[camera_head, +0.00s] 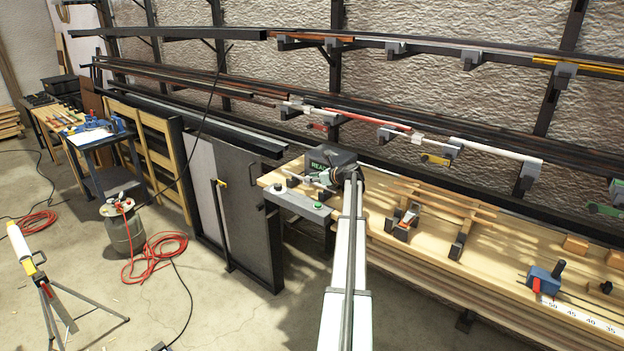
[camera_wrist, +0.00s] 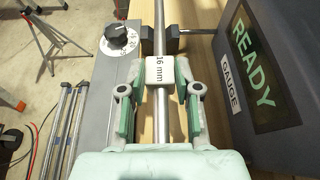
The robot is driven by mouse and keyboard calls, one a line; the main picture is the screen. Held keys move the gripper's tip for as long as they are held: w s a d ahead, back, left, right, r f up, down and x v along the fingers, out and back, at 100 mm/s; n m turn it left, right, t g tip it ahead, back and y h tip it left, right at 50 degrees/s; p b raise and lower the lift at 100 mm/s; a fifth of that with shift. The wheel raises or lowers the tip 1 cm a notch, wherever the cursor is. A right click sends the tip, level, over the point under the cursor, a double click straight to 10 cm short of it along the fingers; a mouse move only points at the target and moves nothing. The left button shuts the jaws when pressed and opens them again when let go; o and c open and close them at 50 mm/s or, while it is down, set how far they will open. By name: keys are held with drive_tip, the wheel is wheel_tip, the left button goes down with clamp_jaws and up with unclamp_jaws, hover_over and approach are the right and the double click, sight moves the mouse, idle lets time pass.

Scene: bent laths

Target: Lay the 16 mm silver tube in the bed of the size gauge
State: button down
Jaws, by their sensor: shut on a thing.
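The silver tube (camera_wrist: 160,120) runs lengthwise through the wrist view and carries a white tag (camera_wrist: 159,72) reading 16 mm. My gripper (camera_wrist: 161,88) is shut on it at the tag, one green-padded finger on each side. The size gauge (camera_head: 331,158) stands at the left end of the bench in the head view. Its READY display (camera_wrist: 252,66) shows at right in the wrist view. Beyond the tag, the tube passes between dark upright prongs (camera_wrist: 147,40) of the gauge's bed; I cannot tell whether it touches the bed. In the head view my arm partly hides the gauge.
A grey control box with a dial (camera_wrist: 117,37) lies left of the tube. Bench stands (camera_head: 405,222) hold laths to the right of the gauge. A blue clamp (camera_head: 545,279) sits further right. Wall racks (camera_head: 430,150) with rods run behind the bench.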

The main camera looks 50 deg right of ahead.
drive_tip(key=shift+f, duration=0.25)
drive_tip(key=shift+f, duration=0.6)
drive_tip(key=c, duration=0.8)
unclamp_jaws()
drive_tip(key=shift+r, duration=0.5)
drive_tip(key=b+v, duration=0.3)
drive_tip(key=v, duration=0.9)
drive_tip(key=shift+a+r, duration=0.1)
drive_tip(key=shift+r, duration=0.05)
